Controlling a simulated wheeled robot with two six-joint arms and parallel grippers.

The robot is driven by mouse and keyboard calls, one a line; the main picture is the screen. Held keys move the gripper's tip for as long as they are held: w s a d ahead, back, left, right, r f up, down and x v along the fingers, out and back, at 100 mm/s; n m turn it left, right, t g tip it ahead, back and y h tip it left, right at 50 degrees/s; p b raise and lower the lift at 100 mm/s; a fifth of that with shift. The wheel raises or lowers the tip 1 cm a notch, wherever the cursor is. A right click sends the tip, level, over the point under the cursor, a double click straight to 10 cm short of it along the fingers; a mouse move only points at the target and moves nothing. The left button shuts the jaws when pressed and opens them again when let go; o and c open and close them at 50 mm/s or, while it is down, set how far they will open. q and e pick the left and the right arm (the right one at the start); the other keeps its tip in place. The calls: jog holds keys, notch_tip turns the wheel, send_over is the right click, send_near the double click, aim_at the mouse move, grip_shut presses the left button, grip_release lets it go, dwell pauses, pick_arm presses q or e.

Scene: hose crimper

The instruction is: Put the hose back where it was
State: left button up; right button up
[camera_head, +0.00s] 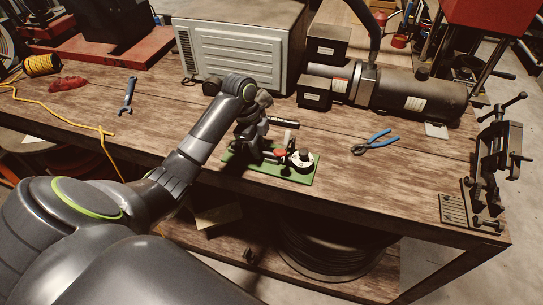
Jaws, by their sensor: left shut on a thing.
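My left gripper (255,136) is over the left half of a hose crimper on a green base plate (289,175), near the front of the wooden workbench. It is shut, and a short dark tube (284,122), which looks like the hose, sticks out to the right of it, above the plate. The wrist hides most of the grip and the tube's other end. The crimper has a red part and a round white-topped part (301,158) at its right end. Whether the tube touches the crimper cannot be told. My right gripper is not in view.
Blue-handled pliers (376,142) lie right of the crimper. A vise (494,160) stands at the bench's right end. A grey metal case (241,42) and a dark cylindrical machine (410,92) stand behind. A wrench (128,95) and yellow cord (62,103) lie left.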

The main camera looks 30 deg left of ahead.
pick_arm(q)
jog(key=shift+o, duration=0.9)
grip_shut()
jog(key=shift+a, duration=0.15)
jog(key=shift+s+a+p, duration=0.25)
jog(key=shift+a+p, duration=0.15)
jog(key=shift+a, duration=0.75)
jog(key=shift+s+a+p, duration=0.25)
jog(key=shift+a+p, duration=0.1)
jog(key=shift+a, duration=0.75)
jog(key=shift+r+p, duration=3.55)
jog(key=shift+p, duration=0.15)
jog(key=shift+f, duration=0.1)
